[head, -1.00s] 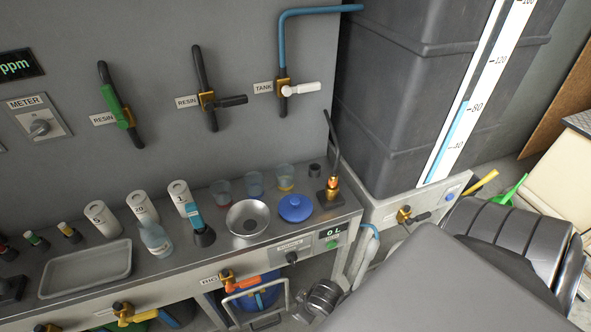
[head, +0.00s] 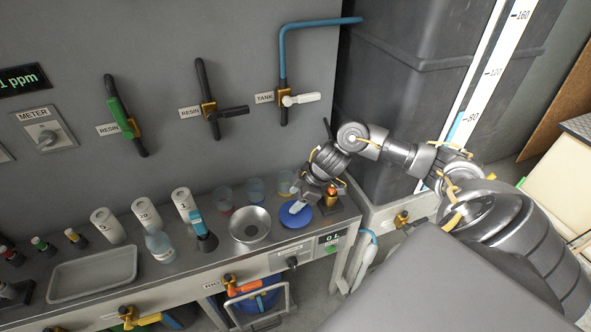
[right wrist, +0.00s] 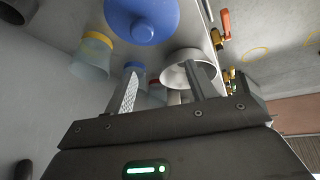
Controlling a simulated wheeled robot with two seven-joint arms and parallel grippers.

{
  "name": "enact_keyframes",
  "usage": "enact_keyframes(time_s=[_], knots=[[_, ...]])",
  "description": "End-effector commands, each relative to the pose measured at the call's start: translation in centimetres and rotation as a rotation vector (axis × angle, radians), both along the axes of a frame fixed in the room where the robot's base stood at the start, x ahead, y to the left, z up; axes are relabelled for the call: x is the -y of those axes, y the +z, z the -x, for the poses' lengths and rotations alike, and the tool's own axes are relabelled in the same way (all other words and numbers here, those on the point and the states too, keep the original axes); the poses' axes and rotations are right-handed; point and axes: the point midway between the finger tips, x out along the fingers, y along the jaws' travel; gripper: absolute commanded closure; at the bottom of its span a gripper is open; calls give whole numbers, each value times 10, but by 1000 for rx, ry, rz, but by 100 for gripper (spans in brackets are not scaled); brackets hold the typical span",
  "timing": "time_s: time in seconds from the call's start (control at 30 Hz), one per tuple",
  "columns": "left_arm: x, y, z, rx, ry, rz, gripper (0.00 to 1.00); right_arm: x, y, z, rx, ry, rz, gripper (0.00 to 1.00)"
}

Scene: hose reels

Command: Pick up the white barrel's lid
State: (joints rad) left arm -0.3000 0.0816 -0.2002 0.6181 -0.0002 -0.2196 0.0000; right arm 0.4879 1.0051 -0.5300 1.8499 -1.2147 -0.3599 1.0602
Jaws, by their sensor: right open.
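A round blue lid with a small central knob (head: 291,218) lies on the metal bench, right of a metal funnel-like bowl. It also shows at the top of the right wrist view (right wrist: 140,12), knob facing the camera. No white barrel can be made out, so I cannot tell from the frames which barrel it fits. My right gripper (head: 300,203) is over the lid, partly covering it in the head view. In the right wrist view its two fingers (right wrist: 162,85) are apart with nothing held between them; the lid is beyond them. My left gripper is not in view.
The metal bowl (head: 250,222) sits just left of the lid. Several cups with coloured liquid (head: 257,188) stand behind. White bottles (head: 146,212) and a grey tray (head: 92,274) are farther left.

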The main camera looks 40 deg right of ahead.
Motion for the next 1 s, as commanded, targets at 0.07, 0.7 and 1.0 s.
enact_keyframes(time_s=[0.07, 0.7, 1.0], knots=[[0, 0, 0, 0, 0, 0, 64, 30, 14, 2, -60, -42, 11, 44], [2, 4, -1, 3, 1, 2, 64, 40, -20, -2, -136, -90, 7, 44], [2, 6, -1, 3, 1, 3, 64, 36, -31, -4, -136, -90, 7, 44]])
